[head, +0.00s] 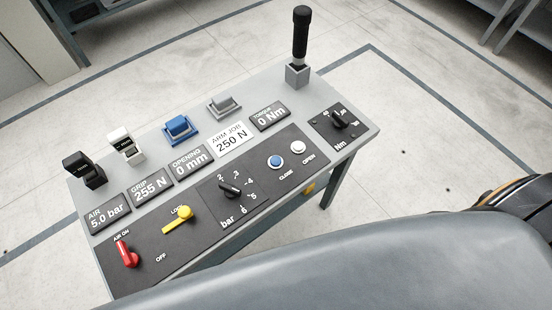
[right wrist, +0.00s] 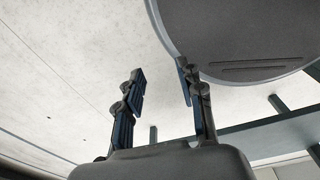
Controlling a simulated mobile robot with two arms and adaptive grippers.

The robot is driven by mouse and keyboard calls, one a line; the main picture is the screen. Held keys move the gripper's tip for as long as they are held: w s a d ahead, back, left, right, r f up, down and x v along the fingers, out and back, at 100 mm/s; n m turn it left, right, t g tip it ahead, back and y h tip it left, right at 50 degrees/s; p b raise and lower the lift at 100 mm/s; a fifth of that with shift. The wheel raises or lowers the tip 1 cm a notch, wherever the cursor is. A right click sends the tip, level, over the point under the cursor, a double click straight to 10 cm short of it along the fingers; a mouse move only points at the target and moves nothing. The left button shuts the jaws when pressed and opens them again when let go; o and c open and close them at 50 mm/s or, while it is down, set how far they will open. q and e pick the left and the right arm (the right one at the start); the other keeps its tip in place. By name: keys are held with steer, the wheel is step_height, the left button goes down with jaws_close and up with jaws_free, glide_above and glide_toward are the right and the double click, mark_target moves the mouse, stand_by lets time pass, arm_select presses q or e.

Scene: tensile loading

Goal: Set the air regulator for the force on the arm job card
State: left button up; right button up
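The air regulator knob (head: 230,189) is black, on a dark panel of the console with a bar scale from 2 to 6. Its exact pointer direction is too small to tell. The air display (head: 107,218) reads 5.0 bar and the grip display (head: 151,188) reads 255 N. The white arm job card (head: 232,140) reads 250 N. My right gripper (right wrist: 161,80) is open and empty in the right wrist view, with its two fingers apart. No gripper shows near the knob. My left gripper is not in view.
The console (head: 352,142) also carries a red air handle (head: 127,255), a yellow lock lever (head: 180,220), a blue close button (head: 276,162), a white open button (head: 298,147), and a torque knob (head: 338,120). A black-handled tool (head: 300,35) stands upright at the back.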

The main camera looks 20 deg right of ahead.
jaws_close()
stand_by(1.1)
